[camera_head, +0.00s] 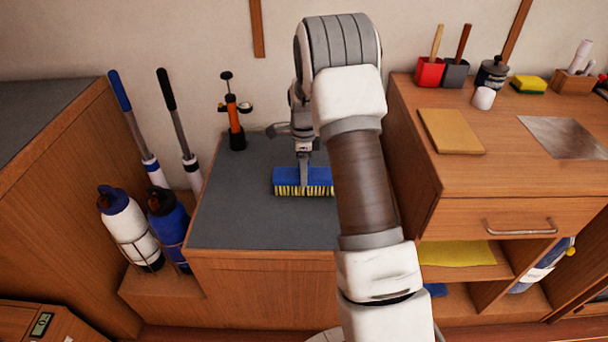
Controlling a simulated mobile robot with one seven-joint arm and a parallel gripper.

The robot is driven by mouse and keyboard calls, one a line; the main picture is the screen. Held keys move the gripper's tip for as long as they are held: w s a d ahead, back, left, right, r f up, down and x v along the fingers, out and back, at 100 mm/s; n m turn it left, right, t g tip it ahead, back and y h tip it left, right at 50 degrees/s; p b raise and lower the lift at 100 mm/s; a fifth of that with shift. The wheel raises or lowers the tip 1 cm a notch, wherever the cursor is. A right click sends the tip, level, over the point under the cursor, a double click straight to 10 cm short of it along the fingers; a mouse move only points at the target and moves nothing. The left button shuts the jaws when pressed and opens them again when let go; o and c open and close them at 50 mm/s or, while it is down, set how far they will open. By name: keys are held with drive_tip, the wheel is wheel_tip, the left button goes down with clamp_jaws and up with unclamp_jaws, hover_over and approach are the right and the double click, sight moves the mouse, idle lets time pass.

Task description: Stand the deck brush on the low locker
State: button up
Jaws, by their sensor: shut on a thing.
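The deck brush (292,181) has a blue head with yellow bristles pointing down. It is upright over the grey top of the low locker (238,225), towards its right half. I cannot tell whether the bristles touch the top. My gripper (303,152) is shut on the brush just above its head. My arm hides the right end of the brush and part of the locker.
An orange pump (235,128) stands at the locker's back left. Bottles (128,228) and two long handles (180,125) stand to the left. A higher wooden cabinet (500,180) rises close on the right. The locker's front left is clear.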

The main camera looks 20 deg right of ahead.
drive_tip(key=shift+f, duration=0.3)
drive_tip(key=o, duration=1.6)
drive_tip(key=shift+c, duration=0.2)
